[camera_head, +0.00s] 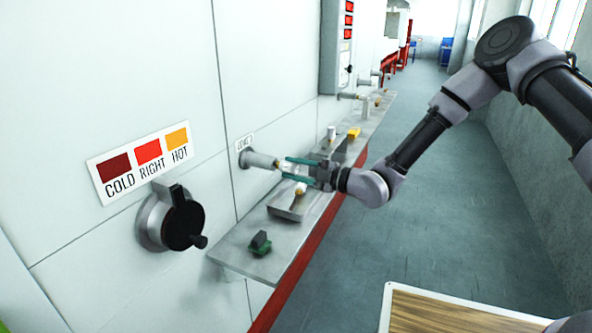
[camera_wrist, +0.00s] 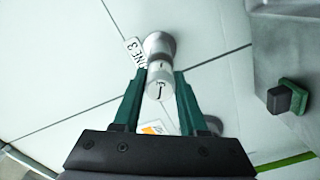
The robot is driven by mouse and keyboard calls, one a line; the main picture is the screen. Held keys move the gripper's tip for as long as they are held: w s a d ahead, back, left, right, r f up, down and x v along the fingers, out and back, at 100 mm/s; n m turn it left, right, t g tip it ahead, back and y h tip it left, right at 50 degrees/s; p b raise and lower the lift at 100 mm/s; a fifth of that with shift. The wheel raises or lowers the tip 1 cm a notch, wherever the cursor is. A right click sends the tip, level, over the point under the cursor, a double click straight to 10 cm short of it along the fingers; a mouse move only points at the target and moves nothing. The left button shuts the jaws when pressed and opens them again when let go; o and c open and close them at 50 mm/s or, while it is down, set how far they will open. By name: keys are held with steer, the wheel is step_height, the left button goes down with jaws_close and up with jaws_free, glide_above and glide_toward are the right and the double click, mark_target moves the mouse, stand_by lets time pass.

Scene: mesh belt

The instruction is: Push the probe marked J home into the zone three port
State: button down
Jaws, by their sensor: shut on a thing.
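The pale cylindrical probe marked J (camera_wrist: 159,90) is between the fingers of my gripper (camera_head: 288,168), its marked end facing the wrist camera. My gripper, with green fingers, is shut on it. The grey round port (camera_head: 258,160) sticks out from the wall; it also shows in the wrist view (camera_wrist: 158,44). The probe lines up with the port's mouth and its far end meets or overlaps it; I cannot tell how deep it sits. A label beside the port (camera_wrist: 135,52) reads "NE 3", its start hidden or cut off.
A narrow grey shelf (camera_head: 233,256) with a red edge runs below the port. It bears a metal tray (camera_head: 285,212), a green-and-black block (camera_head: 260,243) and a yellow block (camera_head: 353,133). A black crank (camera_head: 184,222) and a COLD/RIGHT/HOT sign (camera_head: 143,160) are on the wall.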

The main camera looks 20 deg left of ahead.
steer(key=shift+c, duration=1.8)
jaws_free()
steer(key=d, duration=1)
steer(key=shift+s+d, duration=0.3)
steer(key=shift+s, duration=0.15)
